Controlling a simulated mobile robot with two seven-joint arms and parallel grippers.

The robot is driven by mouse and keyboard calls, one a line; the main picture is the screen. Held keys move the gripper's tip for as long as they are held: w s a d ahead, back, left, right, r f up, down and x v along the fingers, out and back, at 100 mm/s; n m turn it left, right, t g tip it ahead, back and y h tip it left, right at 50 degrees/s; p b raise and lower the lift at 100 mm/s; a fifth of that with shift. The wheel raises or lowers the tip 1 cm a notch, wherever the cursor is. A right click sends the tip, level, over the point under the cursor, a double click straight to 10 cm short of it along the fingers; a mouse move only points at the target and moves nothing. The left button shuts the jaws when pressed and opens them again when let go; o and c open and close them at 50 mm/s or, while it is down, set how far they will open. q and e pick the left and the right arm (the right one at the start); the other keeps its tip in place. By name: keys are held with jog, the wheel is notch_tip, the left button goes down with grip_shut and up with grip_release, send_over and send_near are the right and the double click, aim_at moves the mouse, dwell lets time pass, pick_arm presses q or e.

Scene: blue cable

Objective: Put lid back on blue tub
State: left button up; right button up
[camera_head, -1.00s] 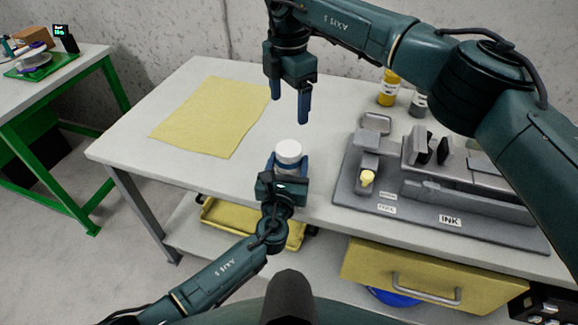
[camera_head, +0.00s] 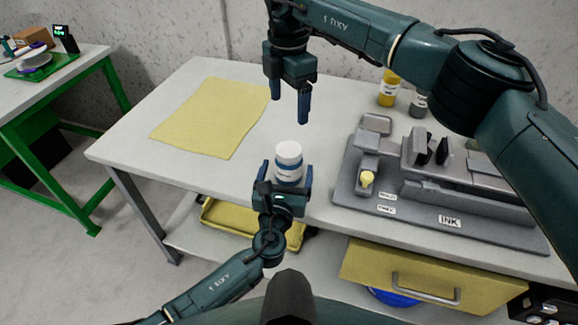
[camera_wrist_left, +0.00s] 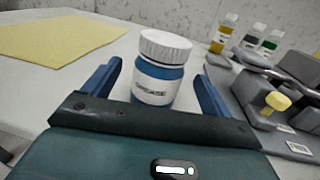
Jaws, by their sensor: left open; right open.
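The blue tub (camera_head: 289,174), labelled "GREASE" in the left wrist view (camera_wrist_left: 155,90), stands upright near the table's front edge. Its white ridged lid (camera_head: 288,151) sits on top and looks level in the left wrist view (camera_wrist_left: 166,45). I cannot tell how tightly it is seated. My left gripper (camera_head: 286,177) is open just in front of the tub, its fingers spread to either side with gaps visible in the left wrist view. My right gripper (camera_head: 290,106) is open and empty, pointing down above and behind the tub.
A yellow cloth (camera_head: 205,117) lies on the table (camera_head: 150,105) at the left. A grey ink fixture (camera_head: 440,190) with a yellow knob (camera_head: 367,178) stands to the right. Bottles (camera_head: 389,90) stand behind it. The table between cloth and tub is clear.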

pick_arm(q)
jog(key=s+a, duration=0.1)
jog(key=s, duration=0.9)
jog(key=shift+s+a, duration=0.25)
jog(key=shift+a, duration=0.15)
jog(key=shift+s, duration=0.1)
